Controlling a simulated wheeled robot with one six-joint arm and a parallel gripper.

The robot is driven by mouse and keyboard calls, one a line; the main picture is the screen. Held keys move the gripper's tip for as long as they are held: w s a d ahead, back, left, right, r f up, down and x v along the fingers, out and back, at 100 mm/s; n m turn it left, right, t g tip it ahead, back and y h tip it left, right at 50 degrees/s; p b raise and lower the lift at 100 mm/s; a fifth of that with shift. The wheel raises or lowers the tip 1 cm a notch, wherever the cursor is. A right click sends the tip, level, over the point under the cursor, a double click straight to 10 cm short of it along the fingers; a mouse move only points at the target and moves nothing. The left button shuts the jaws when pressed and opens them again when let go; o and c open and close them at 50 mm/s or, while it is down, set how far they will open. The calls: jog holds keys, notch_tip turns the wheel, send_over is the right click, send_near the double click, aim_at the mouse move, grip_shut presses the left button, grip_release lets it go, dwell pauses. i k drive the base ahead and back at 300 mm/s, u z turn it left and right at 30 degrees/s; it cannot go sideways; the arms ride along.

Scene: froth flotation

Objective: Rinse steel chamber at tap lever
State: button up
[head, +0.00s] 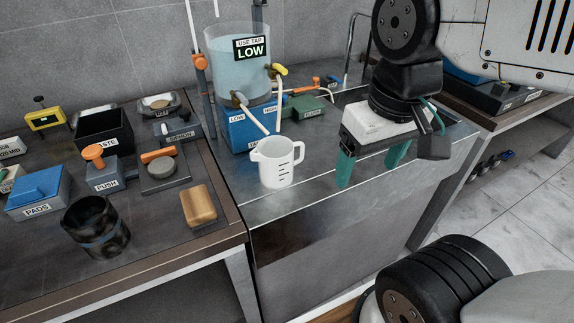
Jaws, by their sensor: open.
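A clear tank (243,75) of bluish water, labelled "USE TAP LOW", stands on a blue base (245,136) whose front label partly reads "LOW". A white lever or spout (252,115) slants down from its lower front, above a white measuring jug (274,172) on the metal counter. A yellow-tipped white one (279,72) is at the tank's right. A dark cylindrical vessel (97,230) with a bluish band stands on the left bench; I cannot tell whether it is the steel chamber. My gripper (371,167) is open and empty, its teal fingers pointing down right of the jug.
The left bench holds a black waste bin (103,130), a blue pads box (37,192), a push button (97,160) and a tan block (198,207). A green box (308,107) sits behind the jug. The counter's front strip is clear. Another bench (548,118) stands at right.

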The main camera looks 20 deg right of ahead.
aim_at(329, 77)
jog(key=z, duration=0.55)
jog(key=k, duration=1.3)
jog(key=z, duration=0.7)
jog(key=i, duration=1.5)
jog(key=u, duration=0.6)
jog(key=i, duration=0.55)
jog(key=u, duration=0.35)
